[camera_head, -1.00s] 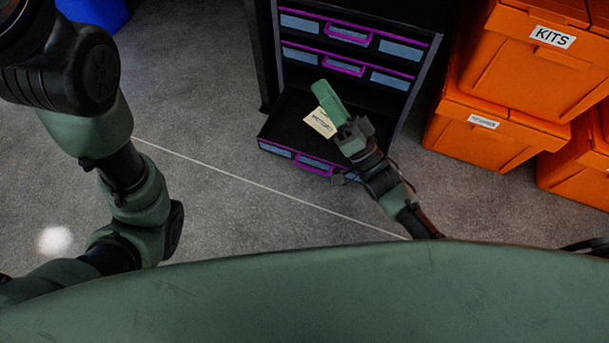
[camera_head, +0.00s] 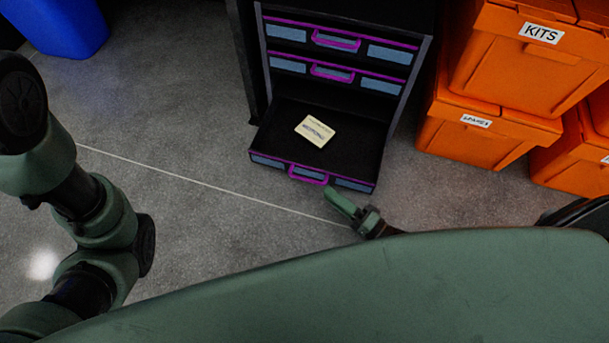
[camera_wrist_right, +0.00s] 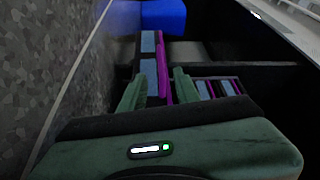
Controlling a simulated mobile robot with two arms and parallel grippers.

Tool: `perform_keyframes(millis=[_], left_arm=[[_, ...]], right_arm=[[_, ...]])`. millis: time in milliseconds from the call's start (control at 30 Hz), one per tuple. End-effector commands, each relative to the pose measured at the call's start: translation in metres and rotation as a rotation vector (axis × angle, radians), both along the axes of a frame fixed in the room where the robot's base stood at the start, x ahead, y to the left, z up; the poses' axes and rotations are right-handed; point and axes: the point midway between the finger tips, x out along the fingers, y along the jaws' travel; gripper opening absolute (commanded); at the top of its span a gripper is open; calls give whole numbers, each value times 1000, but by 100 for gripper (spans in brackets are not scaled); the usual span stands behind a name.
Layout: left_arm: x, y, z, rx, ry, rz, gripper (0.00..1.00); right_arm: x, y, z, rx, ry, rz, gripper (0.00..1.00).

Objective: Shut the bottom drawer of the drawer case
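The drawer case (camera_head: 345,15) is black with purple handles and blue label panels. Its bottom drawer (camera_head: 275,135) is pulled out toward me, and its front has a purple handle (camera_head: 308,175). A small cream box (camera_head: 316,131) with a printed label lies inside. My right gripper (camera_head: 338,200) is low in front of the drawer's right part; nothing is seen held. In the right wrist view its two fingers (camera_wrist_right: 158,92) are apart, with the blue and purple drawer front (camera_wrist_right: 150,60) showing beyond and between them. Contact cannot be told. Only links of my left arm show.
Orange crates, one labelled KITS (camera_head: 515,60), are stacked to the right of the case. A blue bin (camera_head: 60,25) stands at the far left. Grey floor with a white line (camera_head: 200,180) is clear left of and in front of the drawer.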

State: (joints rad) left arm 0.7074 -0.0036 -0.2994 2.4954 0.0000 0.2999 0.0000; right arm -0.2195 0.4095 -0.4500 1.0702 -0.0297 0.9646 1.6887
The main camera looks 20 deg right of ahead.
Motion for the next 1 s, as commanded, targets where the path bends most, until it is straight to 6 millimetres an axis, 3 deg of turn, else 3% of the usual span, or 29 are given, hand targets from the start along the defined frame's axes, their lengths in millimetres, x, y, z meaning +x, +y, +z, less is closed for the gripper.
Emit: perform_keyframes(millis=[433,833,867,967,1000], left_arm=[[-1,0,-29,2,2,1,81],[-2,0,-32,4,1,3,81],[-2,0,-32,4,1,3,81],[-1,0,-32,4,1,2,81],[-1,0,-32,4,1,2,81]], right_arm=[[54,36,3,3,-4,0,32],[63,42,6,0,-2,-1,32],[63,42,6,0,-2,-1,29],[63,42,6,0,-2,-1,1],[63,42,6,0,-2,-1,0]])
